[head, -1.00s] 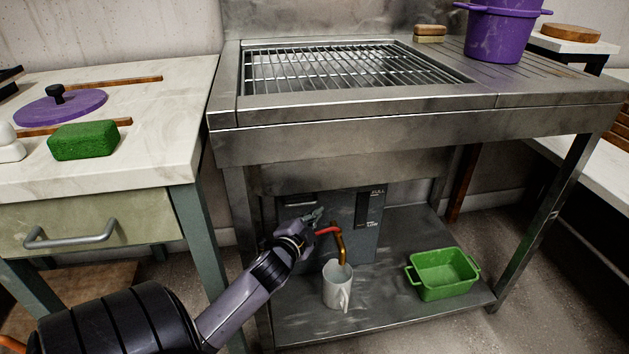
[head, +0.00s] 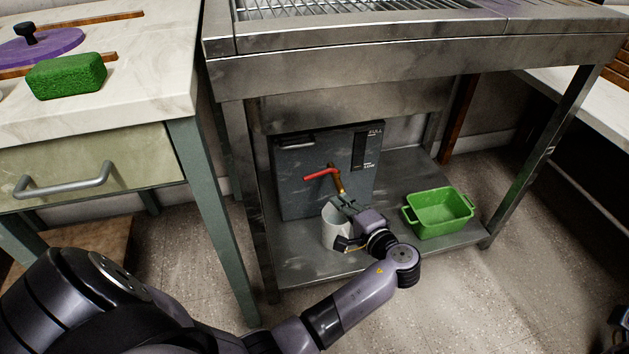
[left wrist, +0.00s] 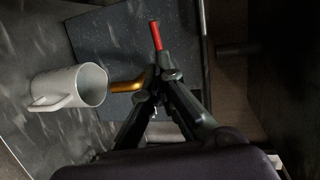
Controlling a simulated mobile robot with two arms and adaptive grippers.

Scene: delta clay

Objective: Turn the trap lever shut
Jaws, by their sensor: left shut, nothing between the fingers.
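The trap is a dark grey box (head: 295,190) on the stand's lower shelf. Its red lever (head: 318,174) sticks out to the left above a brass spout (head: 341,187) in the head view. In the left wrist view the red lever (left wrist: 157,36) points up past my fingertips, and the brass spout (left wrist: 125,86) lies left of them. My left gripper (head: 343,202) is shut and empty, in front of the spout's lower end and just above the pale mug (head: 333,232). The fingers (left wrist: 158,78) hide the joint of lever and spout in the wrist view.
The mug stands below the spout, partly hidden by my left wrist. A green tray (head: 440,213) sits to its right on the metal shelf (head: 305,272). The stand's top (head: 420,60) overhangs the trap. A counter (head: 150,90) with a green sponge (head: 66,76) is at left.

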